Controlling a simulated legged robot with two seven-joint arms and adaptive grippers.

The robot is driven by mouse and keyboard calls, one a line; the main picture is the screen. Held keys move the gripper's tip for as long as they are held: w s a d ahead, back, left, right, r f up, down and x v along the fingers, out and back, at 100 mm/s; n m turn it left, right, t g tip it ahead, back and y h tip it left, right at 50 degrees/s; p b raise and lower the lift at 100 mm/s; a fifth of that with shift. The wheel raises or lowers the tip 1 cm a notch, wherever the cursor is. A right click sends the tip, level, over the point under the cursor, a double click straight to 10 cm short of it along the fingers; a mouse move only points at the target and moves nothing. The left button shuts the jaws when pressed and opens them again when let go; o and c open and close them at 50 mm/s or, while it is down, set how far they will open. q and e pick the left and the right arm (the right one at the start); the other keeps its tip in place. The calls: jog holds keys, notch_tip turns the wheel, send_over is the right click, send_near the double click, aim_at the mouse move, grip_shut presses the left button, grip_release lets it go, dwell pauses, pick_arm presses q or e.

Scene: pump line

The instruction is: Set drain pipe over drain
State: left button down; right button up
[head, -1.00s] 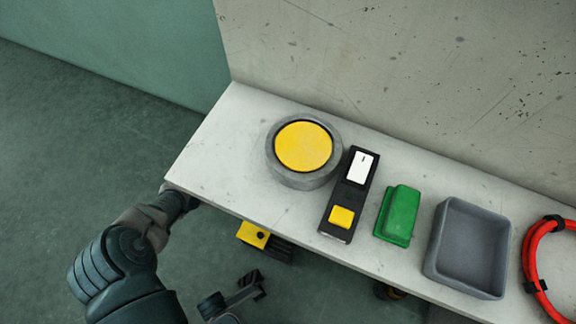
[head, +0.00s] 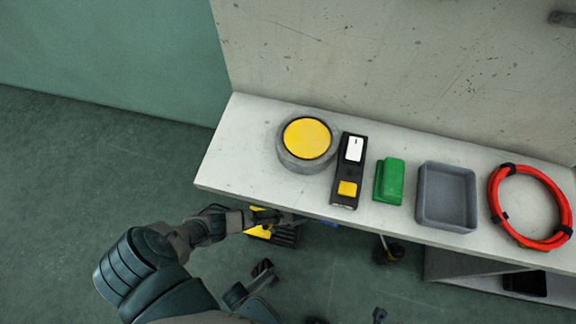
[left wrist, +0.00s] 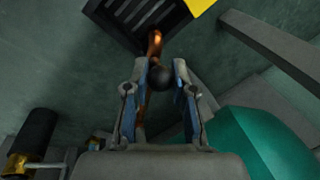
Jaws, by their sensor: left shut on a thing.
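The drain pipe is a copper pipe (left wrist: 154,45) with a black ball (left wrist: 159,77) on it in the left wrist view. My left gripper (left wrist: 160,68) is shut on it, the ball between its blue-padded fingers. The pipe's far end points toward the drain, a black slatted grate (left wrist: 135,18) with a yellow edge. In the head view my left gripper (head: 285,217) is beside the bench's front edge and partly covers the yellow and black drain (head: 262,235). The pipe is not clear there, and I cannot tell whether its end is over the grate.
The bench (head: 235,150) carries a yellow-topped round part (head: 307,138), a black switch box (head: 348,170), a green block (head: 389,181), a grey tray (head: 446,228) and a red hose coil (head: 496,200). A dark fitting with brass (head: 388,250) stands below the bench edge.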

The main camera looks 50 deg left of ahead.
pick_arm(q)
jog(key=shift+s+a+f, duration=0.15)
jog(key=shift+s+f, duration=0.15)
jog(key=shift+s, duration=0.25)
jog(key=c, duration=0.9)
grip_release()
jog(key=shift+w, duration=0.1)
jog(key=shift+c, duration=0.2)
jog(key=shift+w+r, duration=0.1)
jog(key=shift+w, duration=0.05)
jog(key=shift+w+r, duration=0.1)
jog(key=shift+r, duration=0.15)
notch_tip(320, 180, up, 11)
jog(key=d, duration=0.2)
jog(key=shift+s+d, duration=0.15)
jog(key=shift+s, duration=0.15)
